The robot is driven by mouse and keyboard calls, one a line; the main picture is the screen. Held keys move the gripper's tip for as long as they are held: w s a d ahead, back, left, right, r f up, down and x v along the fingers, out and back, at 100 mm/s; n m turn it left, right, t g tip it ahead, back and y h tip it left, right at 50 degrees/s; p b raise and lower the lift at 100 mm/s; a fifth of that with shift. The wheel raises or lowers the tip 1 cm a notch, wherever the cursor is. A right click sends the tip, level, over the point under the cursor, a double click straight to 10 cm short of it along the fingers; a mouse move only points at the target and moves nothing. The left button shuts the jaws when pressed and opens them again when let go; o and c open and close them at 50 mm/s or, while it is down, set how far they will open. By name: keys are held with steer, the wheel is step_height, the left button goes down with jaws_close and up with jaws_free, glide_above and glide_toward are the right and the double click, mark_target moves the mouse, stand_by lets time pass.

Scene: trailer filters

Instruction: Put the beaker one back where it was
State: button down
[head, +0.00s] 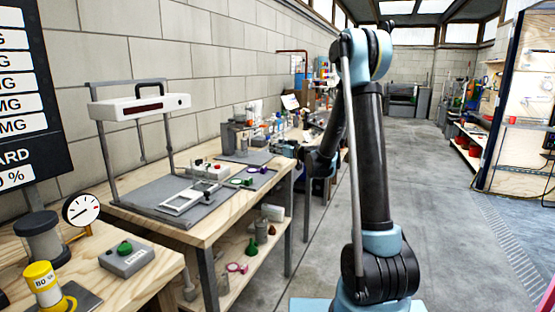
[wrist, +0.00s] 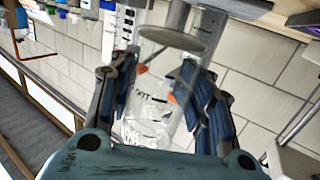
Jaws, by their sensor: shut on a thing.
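My gripper (wrist: 156,84) is shut on a clear glass beaker (wrist: 150,108) with dark graduation marks, in the wrist view. The beaker sits between the two dark-blue finger pads with orange tips, and appears tilted in this rolled view. A grey round disc (wrist: 172,39) shows at the upper end of the beaker; I cannot tell whether they touch. In the head view my gripper is around the far part of the bench, small and mostly hidden by my arm, and the held beaker cannot be made out there.
A wooden workbench (head: 215,228) runs along the block wall, carrying a white frame device (head: 140,106), a grey mat (head: 150,205) and several small items. A nearer bench holds a dial gauge (head: 81,209) and a yellow cylinder (head: 42,281). The floor (head: 440,200) to the right is clear.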

steer(key=shift+f, duration=2.3)
steer(key=c, duration=0.8)
jaws_free()
steer(key=s+d+m+g+h, duration=0.1)
steer(key=s+d+g+h, duration=0.15)
steer(key=s+d, duration=0.75)
steer(key=s+d+g+h, duration=0.1)
steer(key=s+g, duration=0.3)
steer(key=s, duration=1.4)
steer(key=s+d+f+m+g+h, duration=0.2)
steer(key=s+d, duration=0.6)
steer(key=s, duration=0.4)
steer(key=s+d+f+m+g+h, duration=0.2)
steer(key=s+d+f+m+h, duration=0.3)
steer(key=s, duration=0.8)
steer(key=d+f+h, duration=0.1)
steer(key=d, duration=0.2)
steer(key=shift+d+f, duration=0.2)
steer(key=shift+f, duration=0.15)
